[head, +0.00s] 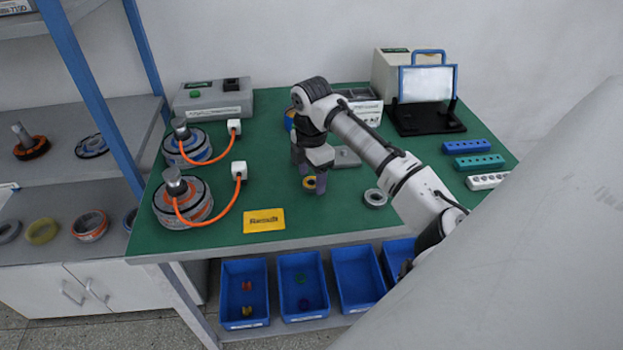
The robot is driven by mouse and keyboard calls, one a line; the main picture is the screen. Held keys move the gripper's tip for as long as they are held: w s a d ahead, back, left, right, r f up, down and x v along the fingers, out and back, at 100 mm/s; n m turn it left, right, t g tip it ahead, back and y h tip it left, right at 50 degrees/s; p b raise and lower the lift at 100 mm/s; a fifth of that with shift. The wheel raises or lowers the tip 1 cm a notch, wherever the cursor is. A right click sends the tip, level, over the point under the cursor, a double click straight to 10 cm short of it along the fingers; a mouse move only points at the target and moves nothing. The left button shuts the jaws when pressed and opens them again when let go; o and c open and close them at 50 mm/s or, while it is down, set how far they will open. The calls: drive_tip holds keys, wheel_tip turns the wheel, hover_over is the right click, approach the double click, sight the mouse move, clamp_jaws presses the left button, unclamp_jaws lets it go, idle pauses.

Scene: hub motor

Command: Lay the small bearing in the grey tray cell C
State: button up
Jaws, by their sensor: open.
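My gripper (314,188) points down over the green table, left of centre, with its fingers apart. A small yellow-orange ring with a dark middle (309,183) shows between or just behind the fingers; I cannot tell whether they touch it. A grey ring (375,198) lies on the table to the right of my gripper. Which of these rings is the small bearing is not clear. A flat grey piece (347,157) lies behind my gripper, partly hidden by it. A pale box with dark compartments (365,106) stands further back, partly behind my arm; no cell letters are readable.
Two motors with orange cables (186,200) (187,143) stand at the left. A yellow card (264,220) lies near the front edge. Blue, teal and white blocks (479,162) lie at the right. A black stand (427,117) is at the back. Blue bins (245,292) sit below.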

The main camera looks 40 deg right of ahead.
drive_tip(key=shift+f, duration=0.45)
drive_tip(key=shift+c, duration=0.3)
drive_tip(key=c, duration=1.1)
drive_tip(key=shift+r, duration=0.2)
wheel_tip(320, 180, up, 20)
drive_tip(key=shift+f, duration=0.15)
drive_tip(key=shift+s, duration=0.1)
